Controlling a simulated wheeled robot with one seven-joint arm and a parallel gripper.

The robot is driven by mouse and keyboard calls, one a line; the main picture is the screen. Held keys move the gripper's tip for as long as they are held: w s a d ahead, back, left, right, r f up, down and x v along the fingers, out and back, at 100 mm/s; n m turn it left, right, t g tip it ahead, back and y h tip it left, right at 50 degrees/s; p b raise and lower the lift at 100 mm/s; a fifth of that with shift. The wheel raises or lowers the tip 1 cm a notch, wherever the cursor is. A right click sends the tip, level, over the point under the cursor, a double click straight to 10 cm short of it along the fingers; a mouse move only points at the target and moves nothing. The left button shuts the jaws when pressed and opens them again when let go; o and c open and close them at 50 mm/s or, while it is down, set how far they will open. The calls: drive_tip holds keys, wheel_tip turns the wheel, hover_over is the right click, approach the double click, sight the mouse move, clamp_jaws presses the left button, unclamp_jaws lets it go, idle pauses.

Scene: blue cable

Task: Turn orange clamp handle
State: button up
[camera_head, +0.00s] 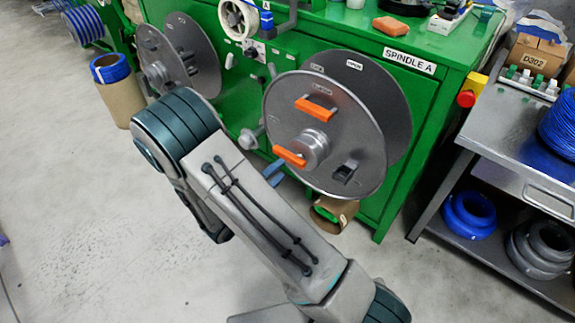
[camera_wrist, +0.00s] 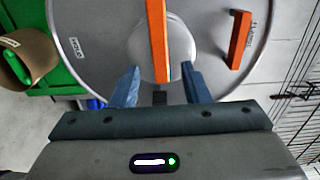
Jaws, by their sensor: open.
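An orange handle (camera_head: 289,157) sits across the grey hub at the middle of the front spindle disc (camera_head: 290,98). In the wrist view this hub handle (camera_wrist: 158,40) runs upright, centred ahead of my gripper's fingers. A second orange handle (camera_head: 315,109) is higher on the disc; in the wrist view it shows at the right (camera_wrist: 240,40). The small labels are too blurred to read surely. My gripper (camera_head: 276,172) is open beside the hub handle, at its lower left in the head view. In the wrist view its blue fingers (camera_wrist: 160,74) stand apart, with no grip on the handle.
The green SPINDLE A cabinet (camera_head: 440,82) is behind the discs. Another grey disc (camera_head: 190,52) is at the left. A metal cart (camera_head: 500,165) with blue coils (camera_head: 469,214) stands right. A cardboard tube (camera_head: 333,213) is below the disc. Open floor lies left.

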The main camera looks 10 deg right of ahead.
sight(290, 161)
drive_tip(key=x, duration=0.5)
clamp_jaws()
